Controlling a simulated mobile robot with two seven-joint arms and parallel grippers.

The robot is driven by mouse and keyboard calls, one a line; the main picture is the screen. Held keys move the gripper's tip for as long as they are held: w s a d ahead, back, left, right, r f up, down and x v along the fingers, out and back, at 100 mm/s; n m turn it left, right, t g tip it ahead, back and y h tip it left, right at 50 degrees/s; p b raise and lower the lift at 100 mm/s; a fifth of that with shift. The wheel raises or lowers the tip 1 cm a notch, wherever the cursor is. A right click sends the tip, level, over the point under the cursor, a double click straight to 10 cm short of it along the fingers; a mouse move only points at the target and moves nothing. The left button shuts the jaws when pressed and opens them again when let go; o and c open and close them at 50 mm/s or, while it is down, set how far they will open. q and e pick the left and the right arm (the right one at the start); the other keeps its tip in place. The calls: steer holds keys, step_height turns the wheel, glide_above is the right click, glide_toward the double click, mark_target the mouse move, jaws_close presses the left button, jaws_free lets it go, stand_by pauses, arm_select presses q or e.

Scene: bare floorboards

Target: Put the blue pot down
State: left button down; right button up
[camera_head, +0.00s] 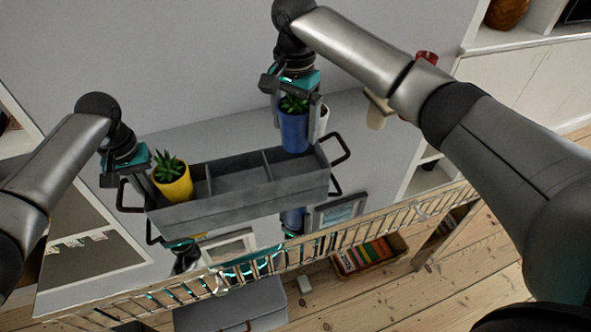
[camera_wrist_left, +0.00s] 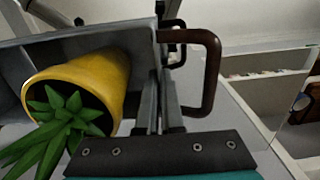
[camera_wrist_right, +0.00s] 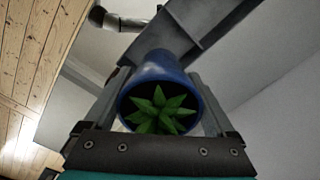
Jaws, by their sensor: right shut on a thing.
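The blue pot (camera_head: 293,132) with a green plant is held upright between the fingers of my right gripper (camera_head: 292,112). It is at the back right of the grey tray (camera_head: 250,203); whether its base touches the tray I cannot tell. In the right wrist view the pot's rim (camera_wrist_right: 125,103) and plant face the camera, with the tray beyond. A yellow pot (camera_head: 173,183) with a plant stands in the tray's left compartment. My left gripper (camera_head: 133,180) is at the tray's left end, beside the dark handle (camera_wrist_left: 213,75). Its fingers look close together; their grip is unclear.
The tray is above a glossy shelf with a metal rail (camera_head: 330,238) along its front. A cream cup (camera_head: 376,110) and a red cup (camera_head: 427,57) are to the right. A book crate (camera_head: 368,256) is on the floor below. The tray's middle compartment is empty.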

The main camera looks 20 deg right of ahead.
step_height(320, 180, down, 10)
steer(key=shift+r, duration=0.2)
steer(key=shift+f, duration=0.15)
steer(key=o, duration=1.6)
arm_select(q)
steer(key=shift+s, duration=0.1)
arm_select(e)
step_height(320, 180, up, 12)
steer(key=shift+r, duration=0.15)
arm_select(q)
steer(key=c, duration=1)
jaws_free()
